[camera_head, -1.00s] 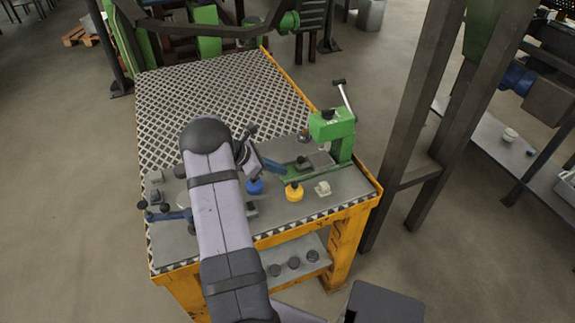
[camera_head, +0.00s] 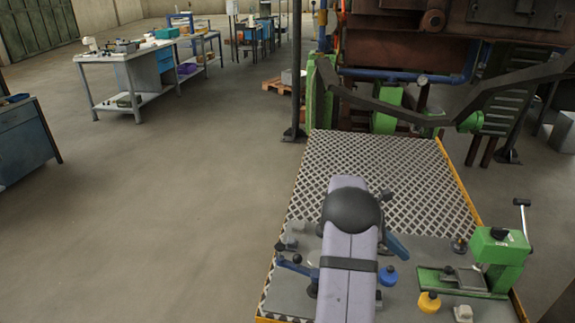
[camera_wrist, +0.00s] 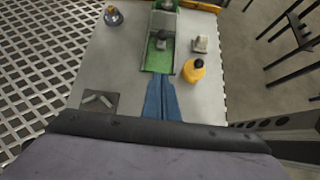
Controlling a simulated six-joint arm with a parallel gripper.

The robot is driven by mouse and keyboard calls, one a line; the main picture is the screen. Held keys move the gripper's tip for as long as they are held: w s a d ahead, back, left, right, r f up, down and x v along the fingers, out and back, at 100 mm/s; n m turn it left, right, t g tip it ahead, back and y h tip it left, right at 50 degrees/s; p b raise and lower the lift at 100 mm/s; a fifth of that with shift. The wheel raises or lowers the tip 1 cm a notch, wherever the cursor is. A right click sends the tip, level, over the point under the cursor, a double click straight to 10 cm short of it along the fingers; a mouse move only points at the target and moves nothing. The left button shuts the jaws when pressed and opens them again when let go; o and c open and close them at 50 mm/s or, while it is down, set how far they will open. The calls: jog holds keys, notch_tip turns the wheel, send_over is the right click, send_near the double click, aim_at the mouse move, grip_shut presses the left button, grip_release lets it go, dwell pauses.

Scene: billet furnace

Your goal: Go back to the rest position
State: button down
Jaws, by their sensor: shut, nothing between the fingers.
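My gripper (camera_head: 398,247) shows in the head view as blue fingers to the right of my arm's dark rounded joint, over the grey front part of the workbench (camera_head: 400,310). In the wrist view my gripper (camera_wrist: 161,101) is shut and empty. Its blue fingers point toward the green base of a hand press (camera_wrist: 160,50) and appear above the bench top; the exact gap cannot be told. The green press (camera_head: 500,250) stands at the bench's right side in the head view. My arm hides part of the bench.
A blue fixture (camera_head: 296,264) lies left of my arm. The bench's mesh area (camera_head: 370,160) is clear. Open floor (camera_head: 180,210) lies left.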

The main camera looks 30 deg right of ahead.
jog(key=w+a+r+m+t+y+p, duration=0.1)
jog(key=w+a+r+m+t+p, duration=0.15)
jog(key=a, duration=0.95)
jog(key=w+a+r+m+t+y+p, duration=0.15)
jog(key=w+a, duration=0.25)
jog(key=a, duration=0.7)
jog(key=s+a+m+t+y+p, duration=0.1)
jog(key=s+a, duration=0.3)
jog(key=a, duration=0.7)
jog(key=s+a+m+t+y+p, duration=0.1)
jog(key=s+a+m+y, duration=0.2)
jog(key=a, duration=0.9)
jog(key=shift+s+a+r+m+t, duration=0.3)
jog(key=shift+s+r+m, duration=0.15)
jog(key=shift+s+m, duration=0.05)
